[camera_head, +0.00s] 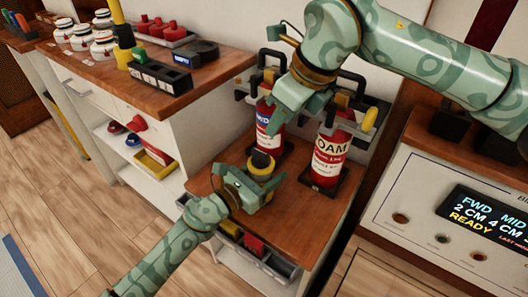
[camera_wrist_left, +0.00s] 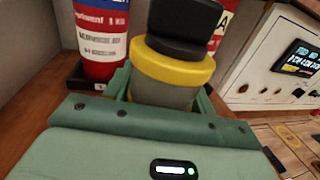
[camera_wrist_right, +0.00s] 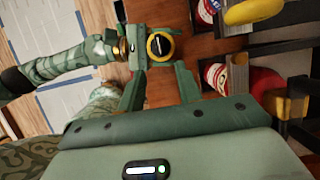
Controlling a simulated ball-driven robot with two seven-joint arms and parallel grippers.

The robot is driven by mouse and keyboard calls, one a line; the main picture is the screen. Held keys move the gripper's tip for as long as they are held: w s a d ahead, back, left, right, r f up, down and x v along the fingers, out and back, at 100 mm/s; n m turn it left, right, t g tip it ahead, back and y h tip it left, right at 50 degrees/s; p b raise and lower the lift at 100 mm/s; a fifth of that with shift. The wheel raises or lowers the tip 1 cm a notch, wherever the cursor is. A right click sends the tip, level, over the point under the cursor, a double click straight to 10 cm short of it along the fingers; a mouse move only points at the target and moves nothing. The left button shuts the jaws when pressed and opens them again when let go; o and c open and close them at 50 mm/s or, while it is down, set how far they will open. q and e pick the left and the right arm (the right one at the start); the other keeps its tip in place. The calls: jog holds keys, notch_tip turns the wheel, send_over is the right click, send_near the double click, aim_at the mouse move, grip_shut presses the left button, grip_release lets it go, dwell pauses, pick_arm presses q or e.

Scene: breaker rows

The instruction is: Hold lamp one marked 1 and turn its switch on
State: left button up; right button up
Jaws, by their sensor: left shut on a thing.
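A lamp with a grey body, yellow ring and black top (camera_head: 261,163) stands upright at the front of the small wooden table. My left gripper (camera_head: 258,192) is shut around its lower body. The left wrist view shows the lamp (camera_wrist_left: 178,66) close up between the fingers. In the right wrist view its round dark top with a pale streak (camera_wrist_right: 160,44) is seen from above. My right gripper (camera_head: 284,122) is open and empty above and behind the lamp, apart from it. Its two fingers show in the right wrist view (camera_wrist_right: 160,82). I cannot read a number on the lamp.
Two red extinguishers (camera_head: 331,150) stand behind the lamp, close to my right gripper, with handles and a rack (camera_head: 352,95) around them. A console with a lit screen (camera_head: 490,215) is at the right. A cabinet (camera_head: 140,60) with jars and trays is at the left. Bins (camera_head: 255,255) sit below the table's front edge.

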aim_at(262, 151)
jog(key=x, duration=1.1)
jog(key=shift+f, duration=0.15)
grip_shut()
